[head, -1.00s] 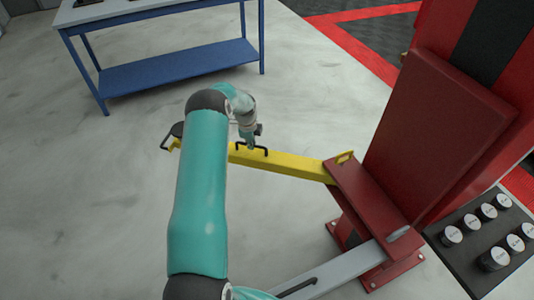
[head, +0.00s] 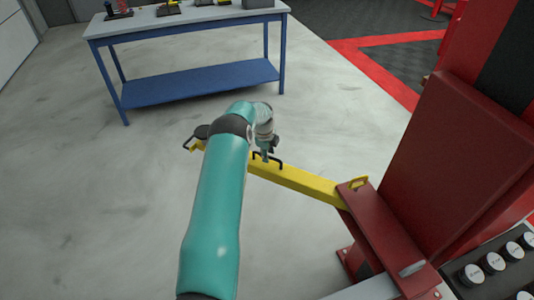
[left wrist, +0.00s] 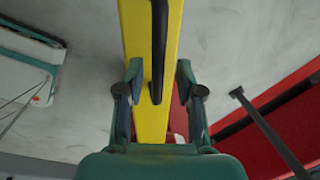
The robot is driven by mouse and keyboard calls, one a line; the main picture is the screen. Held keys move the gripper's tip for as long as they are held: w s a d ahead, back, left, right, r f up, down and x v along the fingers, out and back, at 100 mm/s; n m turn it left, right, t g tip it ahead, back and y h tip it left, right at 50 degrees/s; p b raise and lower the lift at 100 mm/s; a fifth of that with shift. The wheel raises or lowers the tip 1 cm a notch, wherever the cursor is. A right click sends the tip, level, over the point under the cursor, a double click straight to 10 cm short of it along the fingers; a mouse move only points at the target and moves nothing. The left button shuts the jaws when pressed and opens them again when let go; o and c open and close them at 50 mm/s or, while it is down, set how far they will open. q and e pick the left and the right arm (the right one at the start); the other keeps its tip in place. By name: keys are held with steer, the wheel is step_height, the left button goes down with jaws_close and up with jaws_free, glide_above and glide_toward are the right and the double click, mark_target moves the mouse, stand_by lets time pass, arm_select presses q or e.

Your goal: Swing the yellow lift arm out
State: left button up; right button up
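The yellow lift arm (head: 305,182) reaches left from the red carriage (head: 375,230), with a dark round pad (head: 202,132) at its free end. A black handle (head: 277,160) stands on top of the arm. My left gripper (head: 267,152) is at this handle, with my teal forearm coming in from below. In the left wrist view, the fingers of my left gripper (left wrist: 160,85) are apart on both sides of the black handle (left wrist: 158,45), with gaps between. The yellow arm (left wrist: 135,30) runs beneath them. My right gripper is not in view.
A blue-legged workbench (head: 190,85) stands at the back left with small items on top. A tall red post (head: 450,160) rises at the right. The floor left of the arm is clear.

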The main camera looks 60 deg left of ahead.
arm_select(q)
steer(key=shift+s+r, duration=0.1)
steer(key=shift+r, duration=0.35)
step_height(320, 180, up, 11)
steer(key=s+d, duration=0.1)
steer(key=shift+s+d, duration=0.15)
steer(key=shift+s, duration=0.2)
steer(key=shift+f, duration=0.1)
